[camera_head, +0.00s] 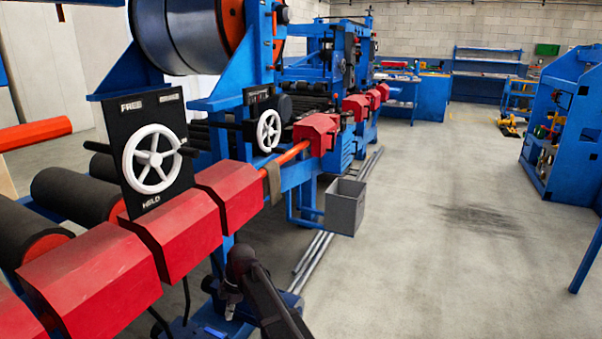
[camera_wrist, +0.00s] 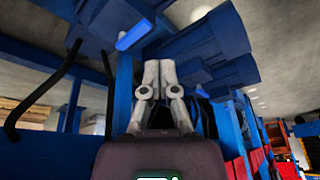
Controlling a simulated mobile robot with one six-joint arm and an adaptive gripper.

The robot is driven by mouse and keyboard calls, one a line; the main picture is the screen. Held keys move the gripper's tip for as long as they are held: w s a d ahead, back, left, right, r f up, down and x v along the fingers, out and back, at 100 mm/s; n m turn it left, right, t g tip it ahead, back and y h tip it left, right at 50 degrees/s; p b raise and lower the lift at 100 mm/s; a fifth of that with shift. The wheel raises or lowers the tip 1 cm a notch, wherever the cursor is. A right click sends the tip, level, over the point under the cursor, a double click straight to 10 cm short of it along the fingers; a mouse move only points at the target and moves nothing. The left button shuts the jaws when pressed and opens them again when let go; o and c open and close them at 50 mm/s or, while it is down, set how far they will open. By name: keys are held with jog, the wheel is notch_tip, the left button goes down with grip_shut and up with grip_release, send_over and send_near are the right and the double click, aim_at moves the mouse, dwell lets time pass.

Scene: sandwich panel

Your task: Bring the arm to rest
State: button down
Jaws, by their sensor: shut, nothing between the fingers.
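My gripper (camera_wrist: 159,72) shows in the wrist view with its two grey fingers together and nothing between them. Blue machine framework fills the space beyond the fingers. In the head view my dark arm reaches up from the bottom edge, beside the red guard boxes. The gripper's grey end (camera_head: 231,300) shows low there, partly hidden by the arm, close to the blue frame of the machine line. I cannot tell from these views whether it touches the frame.
Red guards (camera_head: 180,235) and white handwheels (camera_head: 152,159) line the machine at left. A grey bin (camera_head: 345,208) hangs at its side. Open concrete floor (camera_head: 430,260) lies to the right. A blue shelf rack (camera_head: 562,130) stands at far right.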

jog(key=s+d+m+t+h, duration=0.1)
jog(key=s+d+m, duration=0.3)
jog(key=d+m, duration=0.65)
jog(key=s+d+m+h, duration=0.1)
jog(key=s+d+m, duration=0.3)
jog(key=d, duration=1.2)
jog(key=s+d+m+t+h, duration=0.1)
jog(key=s+d+m, duration=0.2)
jog(key=d+m, duration=0.8)
notch_tip(320, 180, up, 30)
jog(key=d+n+p, duration=0.1)
jog(key=n+p, duration=0.1)
jog(key=p, duration=2.9)
jog(key=shift+w+d, duration=0.3)
jog(key=shift+w, duration=0.1)
jog(key=shift+a, duration=0.1)
